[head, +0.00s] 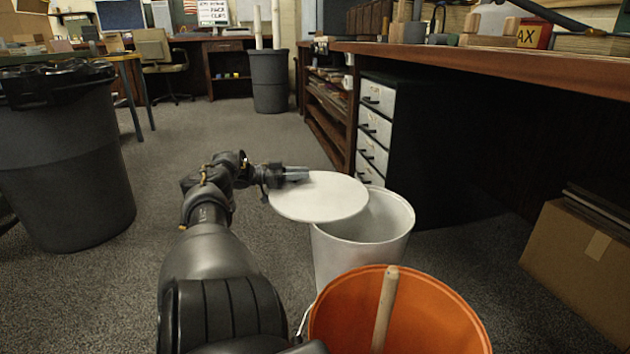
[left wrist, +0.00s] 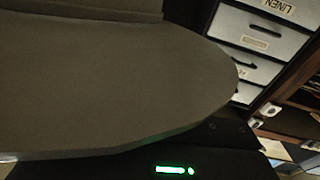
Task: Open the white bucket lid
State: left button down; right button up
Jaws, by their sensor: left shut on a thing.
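The white bucket (head: 365,238) stands on the floor in the middle of the head view, and much of its opening shows. Its round white lid (head: 320,197) is off to the left of the opening, roughly level, its right part overlapping the bucket's left rim. I cannot tell whether lid and rim touch. My left gripper (head: 295,174) is shut on the lid's far left edge. In the left wrist view the lid (left wrist: 110,85) fills much of the picture as a dark, shaded disc. My right gripper does not show.
An orange bucket (head: 452,315) with a wooden stick stands in front of the white bucket. A drawer unit (head: 374,127) and a workbench (head: 480,60) are behind and right. A cardboard box (head: 575,265) lies at right, a dark bin (head: 65,160) at left. Carpet at centre left is clear.

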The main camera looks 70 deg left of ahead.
pick_arm(q)
jog(key=shift+a+f, duration=0.1)
dwell(0.3)
jog(key=c, duration=1.2)
grip_release()
jog(key=shift+s+a, duration=0.15)
jog(key=shift+s, duration=0.2)
jog(key=p+v, duration=0.1)
jog(key=v, duration=0.3)
jog(key=shift+s+a+p, duration=0.1)
jog(key=shift+s+p, duration=0.2)
jog(key=shift+s, duration=0.05)
jog(key=b+v, duration=0.2)
jog(key=v, duration=0.3)
jog(key=shift+s, duration=0.15)
